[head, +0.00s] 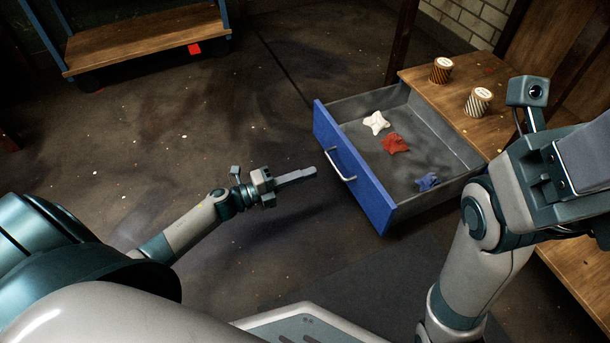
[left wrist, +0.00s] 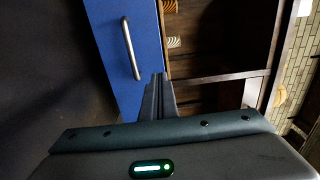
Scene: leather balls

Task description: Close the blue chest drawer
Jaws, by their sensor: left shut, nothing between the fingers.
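The blue chest drawer (head: 354,168) is pulled well out of the wooden chest, its blue front facing left toward my left arm. A metal bar handle (head: 340,165) is on that front. My left gripper (head: 314,171) is shut and empty, its tips a little left of the front near the handle, with a gap visible in the head view. In the left wrist view, the shut fingers (left wrist: 158,80) overlap the edge of the blue front (left wrist: 104,35), below and right of the handle (left wrist: 130,48); contact is unclear. My right arm shows at right; its gripper is out of view.
Inside the drawer lie a white (head: 376,122), a red (head: 394,144) and a blue crumpled piece (head: 428,181). Two striped cylinders, brown (head: 440,70) and grey (head: 478,102), stand on the wooden surface behind. A wooden cart (head: 140,42) is at back left. The floor left of the drawer is clear.

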